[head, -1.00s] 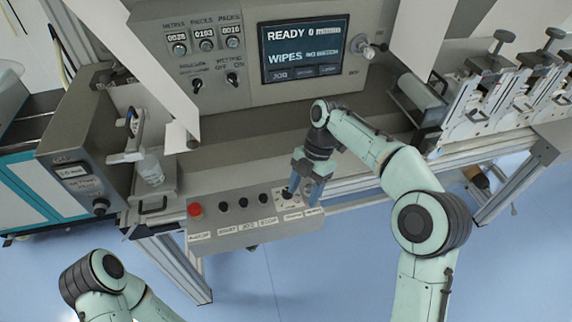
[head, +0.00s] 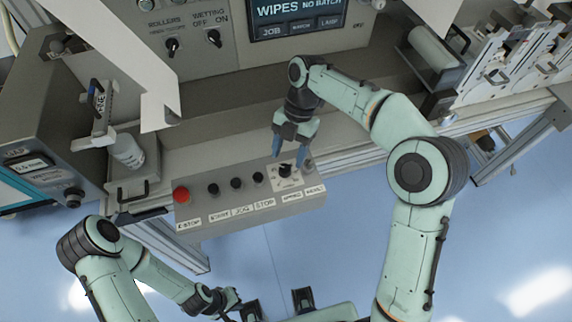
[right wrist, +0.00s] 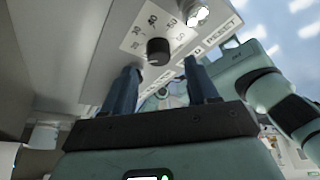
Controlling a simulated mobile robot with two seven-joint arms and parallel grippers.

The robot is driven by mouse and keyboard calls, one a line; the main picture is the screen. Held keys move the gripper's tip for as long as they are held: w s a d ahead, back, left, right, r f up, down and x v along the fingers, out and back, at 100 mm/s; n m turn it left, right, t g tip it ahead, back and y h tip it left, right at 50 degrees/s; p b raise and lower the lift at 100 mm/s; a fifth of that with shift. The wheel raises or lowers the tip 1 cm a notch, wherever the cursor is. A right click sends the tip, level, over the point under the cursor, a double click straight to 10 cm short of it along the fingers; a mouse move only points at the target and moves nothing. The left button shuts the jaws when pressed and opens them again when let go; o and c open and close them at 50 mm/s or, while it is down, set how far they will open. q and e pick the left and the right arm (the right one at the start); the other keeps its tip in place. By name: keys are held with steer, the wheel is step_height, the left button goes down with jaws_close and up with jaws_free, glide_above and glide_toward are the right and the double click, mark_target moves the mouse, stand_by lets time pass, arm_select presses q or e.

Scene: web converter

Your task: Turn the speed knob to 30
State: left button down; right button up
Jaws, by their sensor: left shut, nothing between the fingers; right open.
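The speed knob (head: 285,171) is a small black knob on a white dial plate at the right part of the front control box (head: 240,232). In the right wrist view the knob (right wrist: 158,52) sits on the numbered dial; where it points is too unclear to tell. My left gripper (head: 230,298) is shut and empty, low in the head view.
A red stop button (head: 181,195) and several black buttons line the box left of the dial. Open blue floor lies in front.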

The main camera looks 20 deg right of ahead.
mark_target(285, 168)
steer(key=shift+x, duration=1.8)
arm_select(q)
steer(key=shift+s+f, duration=0.1)
steer(key=shift+f, duration=0.3)
arm_select(e)
steer(key=c, duration=1)
arm_select(q)
steer(key=shift+f+b, duration=0.15)
steer(key=shift+b, duration=0.2)
arm_select(e)
steer(key=shift+m, duration=0.3)
